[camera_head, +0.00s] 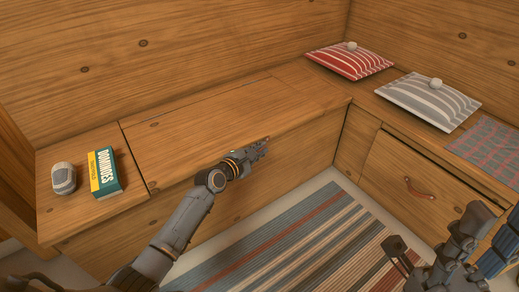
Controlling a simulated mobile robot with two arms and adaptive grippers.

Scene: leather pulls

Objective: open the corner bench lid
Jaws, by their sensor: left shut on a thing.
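The corner bench lid (205,125) is a flat wooden panel set in the bench top along the back left wall. It lies about level with the boards around it, with thin seams at its sides. My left gripper (262,148) is at the lid's front edge, right of its middle, shut on a small brownish pull that it mostly hides. My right gripper (420,262) hangs over the rug at the lower right, apart from the bench. One dark finger pad shows, but its opening is unclear.
A dominoes box (105,172) and a grey striped roundish item (64,178) sit left of the lid. Red (350,61) and grey (428,100) striped cushions and a checked cloth (487,147) lie on the right bench. A drawer front (395,180) with a leather pull (418,188) faces the striped rug (290,240).

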